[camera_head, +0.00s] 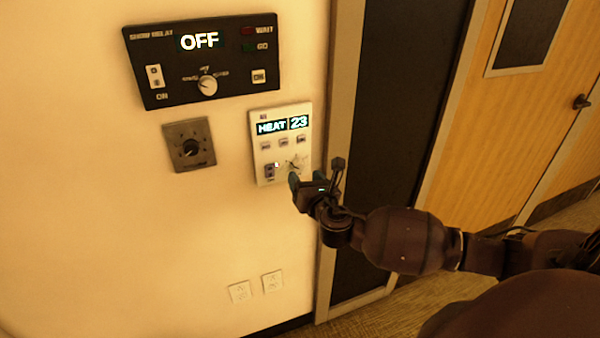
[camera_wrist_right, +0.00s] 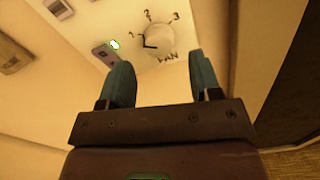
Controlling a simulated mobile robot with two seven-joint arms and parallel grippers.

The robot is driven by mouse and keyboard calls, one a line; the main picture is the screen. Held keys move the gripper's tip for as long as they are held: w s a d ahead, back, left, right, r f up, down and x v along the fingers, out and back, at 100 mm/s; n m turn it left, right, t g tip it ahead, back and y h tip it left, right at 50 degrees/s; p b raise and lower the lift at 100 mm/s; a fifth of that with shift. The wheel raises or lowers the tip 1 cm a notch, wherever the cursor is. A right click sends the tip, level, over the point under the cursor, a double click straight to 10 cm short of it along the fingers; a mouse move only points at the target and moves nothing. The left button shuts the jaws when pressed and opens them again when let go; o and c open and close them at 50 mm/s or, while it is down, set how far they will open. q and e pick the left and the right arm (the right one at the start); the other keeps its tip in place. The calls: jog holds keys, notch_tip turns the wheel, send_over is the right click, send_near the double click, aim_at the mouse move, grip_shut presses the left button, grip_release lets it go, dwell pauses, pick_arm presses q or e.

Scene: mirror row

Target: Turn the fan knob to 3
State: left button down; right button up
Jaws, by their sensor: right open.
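The fan knob (camera_wrist_right: 158,38) is a pale round dial with the marks 1, 2 and 3 around its upper side and FAN printed below. A dark mark shows on its left part; its exact setting is hard to tell. It sits low on the white thermostat panel (camera_head: 284,118), which reads HEAT 23. My right gripper (camera_head: 316,172) is open in front of the panel's lower right. In the right wrist view, its two teal fingertips (camera_wrist_right: 160,64) are spread just below the knob, with nothing between them. My left gripper is out of view.
A black panel (camera_head: 225,92) reading OFF hangs above left, with its own knob. A small grey dial plate (camera_head: 189,145) is left of the thermostat. Two wall outlets (camera_head: 255,287) sit low. A door frame (camera_head: 340,85) stands close right of the thermostat.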

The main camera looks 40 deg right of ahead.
aim_at(299, 170)
jog(key=shift+x, duration=1.2)
jog(key=shift+w+d, duration=0.1)
jog(key=shift+w, duration=0.45)
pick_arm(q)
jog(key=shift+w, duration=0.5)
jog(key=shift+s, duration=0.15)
pick_arm(e)
jog(key=shift+c, duration=0.2)
jog(key=c, duration=0.9)
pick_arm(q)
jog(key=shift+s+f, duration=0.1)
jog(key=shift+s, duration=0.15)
